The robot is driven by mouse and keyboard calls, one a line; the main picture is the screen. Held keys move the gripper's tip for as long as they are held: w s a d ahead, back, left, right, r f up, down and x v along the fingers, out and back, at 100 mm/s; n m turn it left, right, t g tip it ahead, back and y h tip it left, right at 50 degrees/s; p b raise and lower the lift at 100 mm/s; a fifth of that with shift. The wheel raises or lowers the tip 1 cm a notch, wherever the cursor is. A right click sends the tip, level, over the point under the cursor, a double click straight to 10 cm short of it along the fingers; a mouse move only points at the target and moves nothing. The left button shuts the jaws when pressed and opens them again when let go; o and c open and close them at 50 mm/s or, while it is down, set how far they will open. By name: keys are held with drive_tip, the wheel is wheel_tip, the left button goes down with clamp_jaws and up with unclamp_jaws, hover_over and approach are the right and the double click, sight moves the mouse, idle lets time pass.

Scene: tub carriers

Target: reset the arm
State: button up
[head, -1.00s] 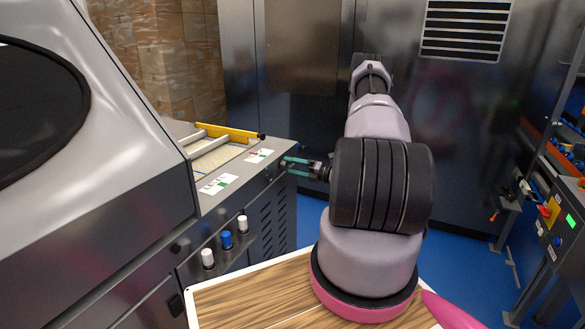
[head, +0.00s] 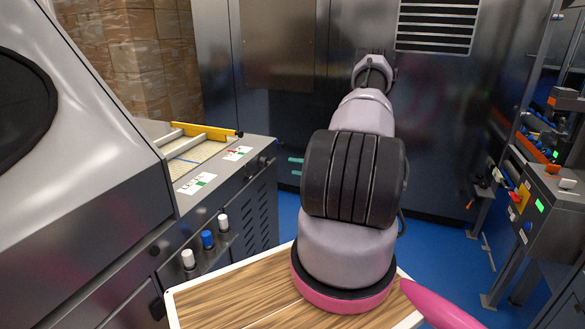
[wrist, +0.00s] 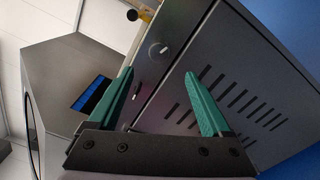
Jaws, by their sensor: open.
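My gripper (head: 295,166) shows in the head view only as two green fingertips left of my dark-banded arm link. The rest of it is hidden behind my arm. In the wrist view, my gripper (wrist: 160,78) has its two green fingers spread apart with nothing between them. The fingertips appear just off the right end of the grey machine (head: 235,200) in the head view. In the wrist view, the machine's vented panel (wrist: 225,85) and a round knob (wrist: 158,50) show beyond the fingers. I cannot tell the exact gap to it.
The machine top carries a tray with a yellow bar (head: 205,131). White and blue knobs (head: 208,240) stick out from its front. A wooden-topped board (head: 230,300) lies below my arm. Metal cabinets (head: 300,70) stand behind; a control box (head: 550,205) stands right. Blue floor shows between.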

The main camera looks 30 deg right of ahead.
drive_tip(key=s+a+r+n+g, duration=0.3)
drive_tip(key=a+r+n+g, duration=0.3)
drive_tip(key=a+r+n, duration=0.55)
drive_tip(key=s+a+r+n+g, duration=0.2)
drive_tip(key=a+r+n+g, duration=0.45)
drive_tip(key=r, duration=0.75)
drive_tip(key=s+a+r+n+t+h, duration=0.2)
drive_tip(key=s+a+r+n+h, duration=0.2)
drive_tip(key=s+r+n, duration=0.4)
drive_tip(key=s+a+r+n+t+h, duration=0.3)
drive_tip(key=s+r+n, duration=0.5)
drive_tip(key=s+n, duration=0.3)
drive_tip(key=s+a+h, duration=0.1)
drive_tip(key=s+h, duration=0.1)
drive_tip(key=s, duration=0.1)
drive_tip(key=shift+a+r, duration=0.15)
drive_tip(key=shift+r, duration=0.2)
drive_tip(key=shift+s+t, duration=0.1)
drive_tip(key=shift+t, duration=0.15)
